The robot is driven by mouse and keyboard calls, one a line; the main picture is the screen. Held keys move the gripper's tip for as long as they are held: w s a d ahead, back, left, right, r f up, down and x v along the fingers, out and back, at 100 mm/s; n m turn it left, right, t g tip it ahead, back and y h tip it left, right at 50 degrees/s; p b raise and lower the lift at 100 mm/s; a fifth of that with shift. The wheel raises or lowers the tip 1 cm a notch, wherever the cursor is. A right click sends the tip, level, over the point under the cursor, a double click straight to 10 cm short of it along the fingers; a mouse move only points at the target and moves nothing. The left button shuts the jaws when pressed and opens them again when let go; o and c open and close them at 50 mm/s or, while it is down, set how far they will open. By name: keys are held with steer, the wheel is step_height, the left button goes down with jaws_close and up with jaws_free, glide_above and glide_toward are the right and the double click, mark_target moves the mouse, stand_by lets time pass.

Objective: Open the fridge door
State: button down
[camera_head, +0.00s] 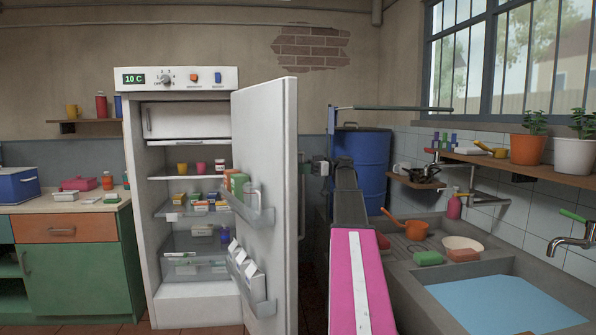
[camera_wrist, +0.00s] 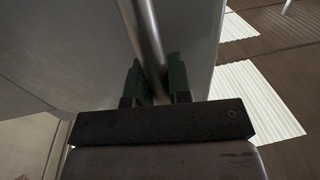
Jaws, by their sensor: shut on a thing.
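The white fridge (camera_head: 138,200) stands left of centre in the head view. Its door (camera_head: 285,140) is swung wide open toward me, with shelves of cartons and packets showing inside. The door's handle (camera_head: 302,200) is a vertical bar on the door's outer face. In the wrist view, my gripper (camera_wrist: 160,85) has its two dark fingers on either side of the handle bar (camera_wrist: 150,35), shut on it. In the head view my arm reaches from the bottom centre to the door's right side, and the fingertips are hard to make out there.
A blue barrel (camera_head: 362,165) stands behind my arm. A sink (camera_head: 500,300) with water and a counter fill the right. A green and orange cabinet (camera_head: 75,260) stands left of the fridge. Floor shows below the door in the wrist view.

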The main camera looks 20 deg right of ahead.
steer(key=shift+s+f, duration=0.1)
steer(key=shift+s, duration=0.1)
steer(key=c, duration=1.1)
jaws_free()
steer(key=shift+d, duration=0.1)
steer(key=shift+w, duration=0.1)
